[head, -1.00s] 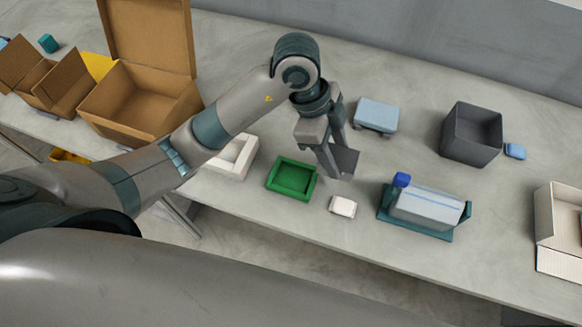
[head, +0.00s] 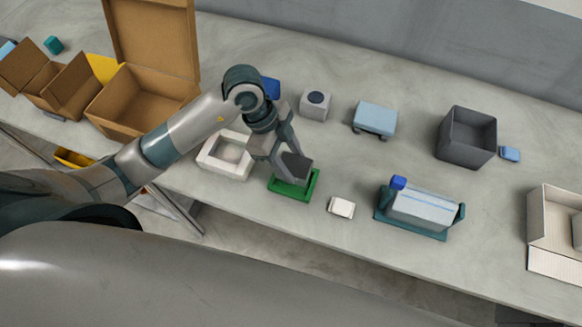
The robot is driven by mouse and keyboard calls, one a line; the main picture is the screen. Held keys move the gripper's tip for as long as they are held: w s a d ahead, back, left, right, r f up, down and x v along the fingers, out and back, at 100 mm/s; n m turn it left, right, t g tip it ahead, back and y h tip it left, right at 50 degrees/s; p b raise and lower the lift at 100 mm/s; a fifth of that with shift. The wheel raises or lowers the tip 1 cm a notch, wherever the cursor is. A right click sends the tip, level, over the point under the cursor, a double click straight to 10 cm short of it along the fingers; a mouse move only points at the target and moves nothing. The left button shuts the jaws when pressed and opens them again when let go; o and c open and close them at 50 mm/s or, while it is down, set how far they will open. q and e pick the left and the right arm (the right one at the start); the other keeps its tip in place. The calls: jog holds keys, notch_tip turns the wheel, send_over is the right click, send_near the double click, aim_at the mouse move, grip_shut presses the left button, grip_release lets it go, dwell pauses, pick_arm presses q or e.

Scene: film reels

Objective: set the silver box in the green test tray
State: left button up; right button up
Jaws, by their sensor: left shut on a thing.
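The silver box (head: 297,168) looks dark grey from here and is held in my left gripper (head: 291,162), which is shut on it. The green test tray (head: 293,197) lies on the table directly below, with its front and right rims showing. The box overlaps the tray's far part and covers much of its inside. I cannot tell whether the box touches the tray floor. My right gripper is not in view.
A white open tray (head: 219,173) stands just left of the green tray, and a small white block (head: 341,207) lies to its right. A light grey block with a dark round top (head: 316,105) and a pale blue box (head: 375,118) stand behind. A teal holder (head: 410,231) is farther right.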

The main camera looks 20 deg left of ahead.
aim_at(287, 163)
pick_arm(q)
notch_tip(287, 163, down, 3)
jog(key=shift+f+p, duration=0.15)
jog(key=shift+p, duration=0.6)
jog(key=shift+f, duration=0.35)
jog(key=o, duration=0.8)
jog(key=shift+f, duration=0.1)
jog(key=o, duration=0.4)
jog(key=b+v, duration=0.3)
jog(key=v, duration=0.9)
jog(key=shift+b, duration=0.35)
